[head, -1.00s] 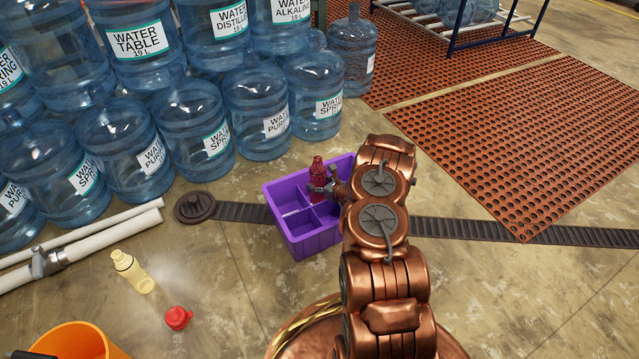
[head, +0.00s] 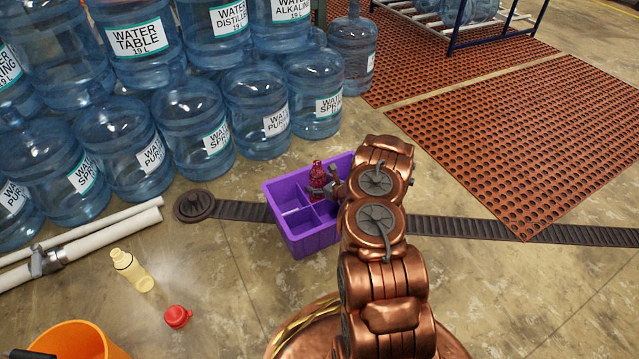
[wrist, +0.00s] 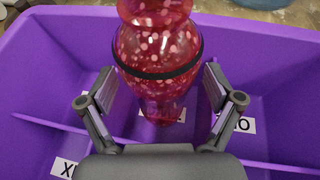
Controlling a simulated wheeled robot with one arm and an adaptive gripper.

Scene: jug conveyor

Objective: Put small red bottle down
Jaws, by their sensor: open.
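The small red bottle (head: 317,174) stands about upright in a back compartment of the purple divided crate (head: 311,243). In the wrist view the bottle (wrist: 158,50) is translucent red with pale spots and a dark band, and its lower end is inside the crate (wrist: 40,75). My gripper (head: 325,189) is at the bottle, low over the crate. In the wrist view my gripper (wrist: 160,88) is open, one finger on each side of the bottle, with gaps showing. The bottle's base is partly hidden, so its contact with the crate floor is hard to tell.
A pale yellow bottle (head: 132,270) and a red cap-like piece (head: 178,317) lie on the floor at left. White pipes (head: 90,240) and an orange bucket (head: 75,342) are further left. Large water jugs (head: 195,125) stack behind. A dark strip (head: 470,229) crosses the floor.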

